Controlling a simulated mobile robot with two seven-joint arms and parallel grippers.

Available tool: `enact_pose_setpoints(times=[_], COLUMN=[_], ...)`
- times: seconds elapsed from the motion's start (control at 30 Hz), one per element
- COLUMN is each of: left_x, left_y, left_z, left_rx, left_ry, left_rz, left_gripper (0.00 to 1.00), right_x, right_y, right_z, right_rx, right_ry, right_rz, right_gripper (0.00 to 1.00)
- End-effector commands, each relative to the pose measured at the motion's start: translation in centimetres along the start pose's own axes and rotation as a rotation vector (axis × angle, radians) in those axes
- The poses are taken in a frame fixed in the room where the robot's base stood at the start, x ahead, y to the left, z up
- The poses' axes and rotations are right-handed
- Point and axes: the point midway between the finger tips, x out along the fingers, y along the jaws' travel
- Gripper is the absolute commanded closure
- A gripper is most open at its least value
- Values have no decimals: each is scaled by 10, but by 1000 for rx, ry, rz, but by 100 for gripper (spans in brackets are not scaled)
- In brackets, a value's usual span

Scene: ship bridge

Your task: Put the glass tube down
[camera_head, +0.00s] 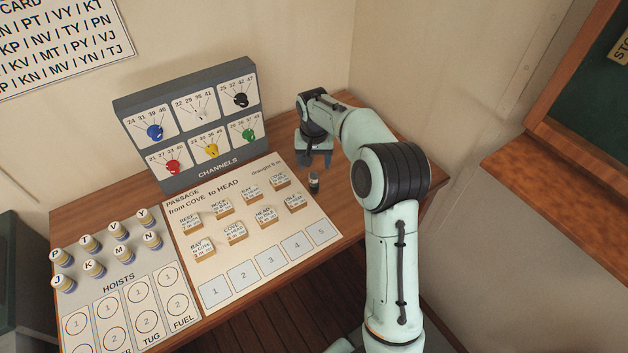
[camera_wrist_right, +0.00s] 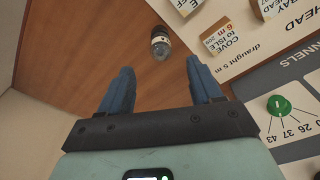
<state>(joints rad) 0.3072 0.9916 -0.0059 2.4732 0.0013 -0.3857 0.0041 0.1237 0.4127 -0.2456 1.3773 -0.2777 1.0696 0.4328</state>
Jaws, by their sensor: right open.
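The glass tube (camera_head: 314,182) is a small dark cylinder with a pale band. It stands on the wooden table, just right of the passage board's edge. In the right wrist view the glass tube (camera_wrist_right: 160,42) shows beyond the fingertips, on bare wood. My right gripper (camera_head: 317,162) is open and empty, its blue fingers pointing down behind the tube in the head view. The open fingers also show in the wrist view (camera_wrist_right: 159,68), with a clear gap between them and the tube. My left gripper is not in view.
The passage board (camera_head: 190,258) bears several small labelled blocks. The grey channels panel (camera_head: 188,75) with coloured knobs stands at the back. The hoists sheet (camera_head: 93,292) and several lettered pegs (camera_head: 92,268) are at the left. Bare wood surrounds the tube on its right.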

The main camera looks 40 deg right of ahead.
Motion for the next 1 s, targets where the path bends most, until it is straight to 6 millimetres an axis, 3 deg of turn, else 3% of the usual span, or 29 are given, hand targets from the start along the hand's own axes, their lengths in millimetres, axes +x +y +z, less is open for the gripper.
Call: enact_pose_setpoints(times=[0.03,0.2,0.47,0.7,1.0], left_x=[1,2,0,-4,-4], left_y=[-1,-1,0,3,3], left_z=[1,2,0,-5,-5], left_rx=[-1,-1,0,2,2], left_ry=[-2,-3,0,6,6], left_rz=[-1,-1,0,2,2], left_gripper=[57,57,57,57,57], right_x=[13,41,60,94,103], right_y=[1,0,0,-1,0], right_z=[1,1,0,0,0], right_rx=[2,3,4,4,4], right_ry=[-5,-4,-2,-2,0], right_rz=[3,1,0,0,0], right_gripper=[36,36,36,36,36])
